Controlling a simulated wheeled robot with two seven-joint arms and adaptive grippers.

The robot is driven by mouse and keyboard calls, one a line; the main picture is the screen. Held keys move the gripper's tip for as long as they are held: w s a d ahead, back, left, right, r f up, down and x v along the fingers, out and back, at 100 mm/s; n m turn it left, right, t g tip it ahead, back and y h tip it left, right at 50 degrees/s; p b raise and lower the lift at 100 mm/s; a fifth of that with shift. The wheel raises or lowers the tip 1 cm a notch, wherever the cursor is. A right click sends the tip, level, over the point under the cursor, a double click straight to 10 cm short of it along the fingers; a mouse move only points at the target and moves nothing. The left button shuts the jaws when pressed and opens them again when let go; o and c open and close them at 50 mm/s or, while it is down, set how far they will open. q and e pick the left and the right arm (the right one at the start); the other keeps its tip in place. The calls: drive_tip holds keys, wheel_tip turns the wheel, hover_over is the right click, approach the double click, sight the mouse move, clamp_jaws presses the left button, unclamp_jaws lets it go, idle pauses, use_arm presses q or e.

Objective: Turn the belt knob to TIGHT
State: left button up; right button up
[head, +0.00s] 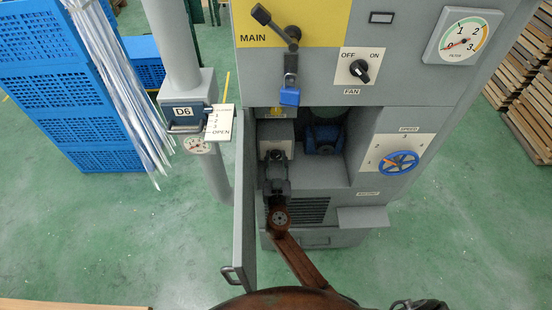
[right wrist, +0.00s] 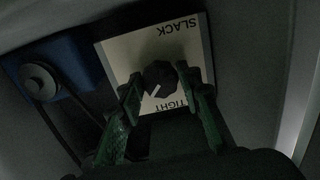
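The belt knob (right wrist: 159,77) is small, round and black, on a white plate (right wrist: 125,58) in the right wrist view. The knob's white pointer line points to the lower left in that view. My right gripper (right wrist: 160,84) has its green fingers spread on either side of the knob; it looks open, with a narrow gap at the left finger. In the head view my right gripper (head: 277,156) reaches inside the open cabinet, and the knob cannot be made out.
A blue motor (head: 323,138) sits in the cabinet, right of my gripper. It and a dark belt show in the right wrist view (right wrist: 52,74). The open cabinet door (head: 244,205) stands close to the left of my arm. A grey shelf (head: 362,217) juts out at lower right.

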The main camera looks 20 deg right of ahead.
drive_tip(key=c, duration=0.7)
drive_tip(key=shift+f+n+b, duration=0.1)
drive_tip(key=shift+n+b, duration=0.25)
drive_tip(key=shift+n, duration=0.45)
drive_tip(key=shift+n+b, duration=0.3)
drive_tip(key=shift+n, duration=0.8)
drive_tip(key=n, duration=0.4)
drive_tip(key=shift+n, duration=0.4)
